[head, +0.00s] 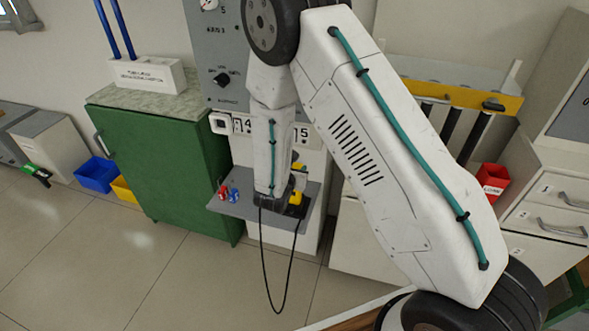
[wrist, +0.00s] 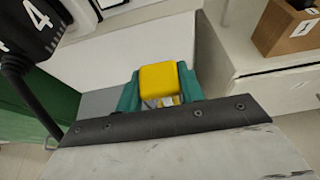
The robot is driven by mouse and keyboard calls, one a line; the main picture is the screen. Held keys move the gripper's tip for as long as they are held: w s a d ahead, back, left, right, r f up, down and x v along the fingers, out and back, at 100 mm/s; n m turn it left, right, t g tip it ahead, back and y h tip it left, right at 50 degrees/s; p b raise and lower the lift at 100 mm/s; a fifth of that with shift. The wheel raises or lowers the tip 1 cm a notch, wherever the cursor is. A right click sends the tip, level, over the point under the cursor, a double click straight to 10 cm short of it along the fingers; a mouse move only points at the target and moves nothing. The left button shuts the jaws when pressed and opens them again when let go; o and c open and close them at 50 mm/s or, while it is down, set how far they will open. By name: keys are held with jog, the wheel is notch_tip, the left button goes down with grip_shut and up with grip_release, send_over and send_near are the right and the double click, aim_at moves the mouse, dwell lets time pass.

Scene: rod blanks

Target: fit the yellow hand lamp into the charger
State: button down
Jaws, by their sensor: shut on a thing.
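The yellow hand lamp (wrist: 160,79) sits between the two teal fingers of my gripper (wrist: 160,92) in the wrist view. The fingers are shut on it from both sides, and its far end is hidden. In the head view my arm reaches down to the grey shelf, and a yellow patch (head: 296,197) shows beside the dark wrist end. Another small yellow and black piece (head: 299,167) shows just above it. I cannot tell which of these is the held lamp. I cannot make out the charger for certain; my forearm covers part of the panel behind the shelf.
The grey shelf (head: 236,208) carries small red and blue items (head: 229,193). A green cabinet (head: 165,165) stands to its left, with blue (head: 96,174) and yellow bins on the floor. A red bin (head: 492,180) stands at right. A cardboard box (wrist: 285,28) shows in the wrist view.

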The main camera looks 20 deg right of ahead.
jog(key=shift+f, duration=0.1)
jog(key=c, duration=0.9)
grip_release()
